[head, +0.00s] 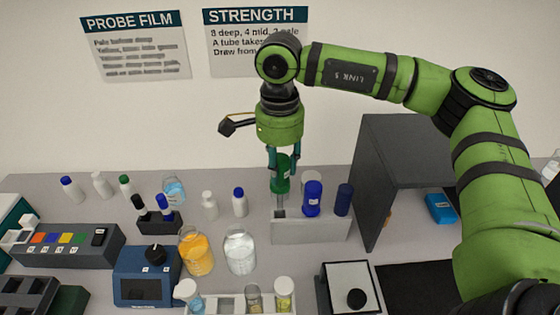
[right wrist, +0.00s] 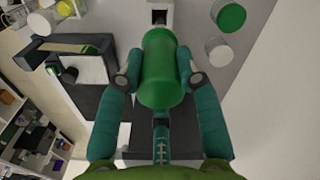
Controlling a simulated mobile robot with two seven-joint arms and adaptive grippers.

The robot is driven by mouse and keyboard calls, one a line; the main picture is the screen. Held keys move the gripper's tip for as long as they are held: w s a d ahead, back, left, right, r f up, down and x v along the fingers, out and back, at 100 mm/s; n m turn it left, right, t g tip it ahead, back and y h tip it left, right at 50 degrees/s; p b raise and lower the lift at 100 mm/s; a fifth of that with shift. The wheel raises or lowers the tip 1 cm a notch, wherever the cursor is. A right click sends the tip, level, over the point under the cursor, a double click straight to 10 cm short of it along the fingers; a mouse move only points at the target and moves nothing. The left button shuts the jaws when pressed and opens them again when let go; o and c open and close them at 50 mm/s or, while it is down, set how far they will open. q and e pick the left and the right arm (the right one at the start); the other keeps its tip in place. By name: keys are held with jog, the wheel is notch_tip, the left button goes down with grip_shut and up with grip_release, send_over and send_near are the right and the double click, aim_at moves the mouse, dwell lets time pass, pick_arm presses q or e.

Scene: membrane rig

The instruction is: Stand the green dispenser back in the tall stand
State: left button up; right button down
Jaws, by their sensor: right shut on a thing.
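The green dispenser (head: 281,169) is upright in my right gripper (head: 284,160), whose fingers are shut on its upper body. Its lower end hangs at the left part of the tall pale grey stand (head: 312,231). I cannot tell whether its tip is inside the stand or just in front of or above it. In the right wrist view the dispenser (right wrist: 163,68) sits between both teal fingers (right wrist: 160,75). A bright blue dispenser (head: 313,198) and a dark blue one (head: 344,200) stand in the same stand to the right. My left gripper is not in view.
A dark grey panelled housing (head: 400,160) stands right of the stand. An orange-filled beaker (head: 195,252) and a clear beaker (head: 240,253) stand in front left. Small bottles, including a blue-capped one (head: 239,203), stand left. A black-knobbed plate (head: 352,288) lies in front.

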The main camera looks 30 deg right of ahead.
aim_at(279, 192)
jog(key=shift+f+b, duration=3)
jog(key=shift+f, duration=0.8)
jog(key=shift+f+b, duration=0.4)
jog(key=shift+b, duration=0.05)
jog(key=c, duration=0.8)
grip_release()
jog(key=shift+o, duration=0.2)
jog(key=shift+r, duration=0.3)
notch_tip(279, 192, up, 12)
jog(key=shift+f, duration=0.25)
